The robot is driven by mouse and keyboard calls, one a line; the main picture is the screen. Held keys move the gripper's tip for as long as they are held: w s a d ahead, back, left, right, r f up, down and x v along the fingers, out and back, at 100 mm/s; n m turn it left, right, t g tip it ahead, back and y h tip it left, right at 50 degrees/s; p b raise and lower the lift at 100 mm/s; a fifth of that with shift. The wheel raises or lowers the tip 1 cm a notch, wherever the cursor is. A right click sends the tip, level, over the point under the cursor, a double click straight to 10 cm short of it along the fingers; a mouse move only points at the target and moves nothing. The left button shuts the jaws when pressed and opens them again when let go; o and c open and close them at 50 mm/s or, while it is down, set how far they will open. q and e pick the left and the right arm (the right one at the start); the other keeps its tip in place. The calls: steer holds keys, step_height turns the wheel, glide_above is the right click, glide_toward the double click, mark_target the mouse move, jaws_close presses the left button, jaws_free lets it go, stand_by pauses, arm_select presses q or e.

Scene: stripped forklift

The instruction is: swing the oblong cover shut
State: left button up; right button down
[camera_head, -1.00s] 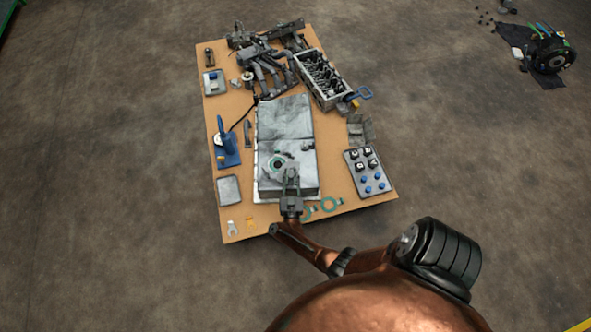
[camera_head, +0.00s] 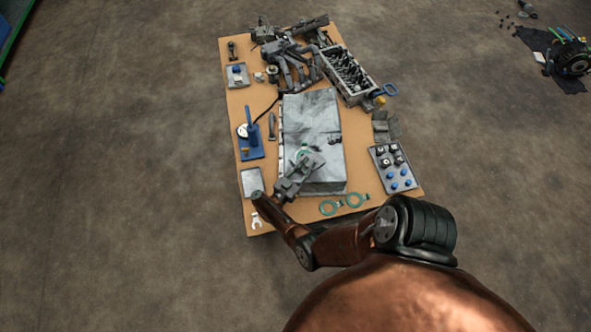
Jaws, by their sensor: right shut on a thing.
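The oblong cover (camera_head: 312,112) is a long grey, scuffed metal piece in the middle of the brown board. A cross seam divides its top, and its right and near sides show as darker faces. My right gripper (camera_head: 313,162) reaches in from the lower left over the near half of the cover. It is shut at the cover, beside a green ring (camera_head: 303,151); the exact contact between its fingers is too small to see. How far the cover stands open cannot be told from this angle. My left gripper is not in view.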

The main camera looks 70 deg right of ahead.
steer(key=shift+s+d, duration=0.45)
steer(key=c, duration=2.2)
jaws_free()
steer(key=shift+r, duration=0.1)
steer(key=shift+o, duration=1.1)
steer(key=shift+s+d+g, duration=0.15)
steer(key=shift+g, duration=0.15)
steer(key=shift+o, duration=1.2)
steer(key=shift+w+a, duration=0.35)
steer(key=shift+w, duration=0.1)
steer(key=shift+w, duration=0.15)
steer(key=shift+s+v, duration=0.15)
steer(key=shift+v, duration=1.85)
steer(key=shift+s+v, duration=0.1)
steer(key=shift+v, duration=1.85)
steer(key=shift+o, duration=0.3)
steer(key=shift+a, duration=0.1)
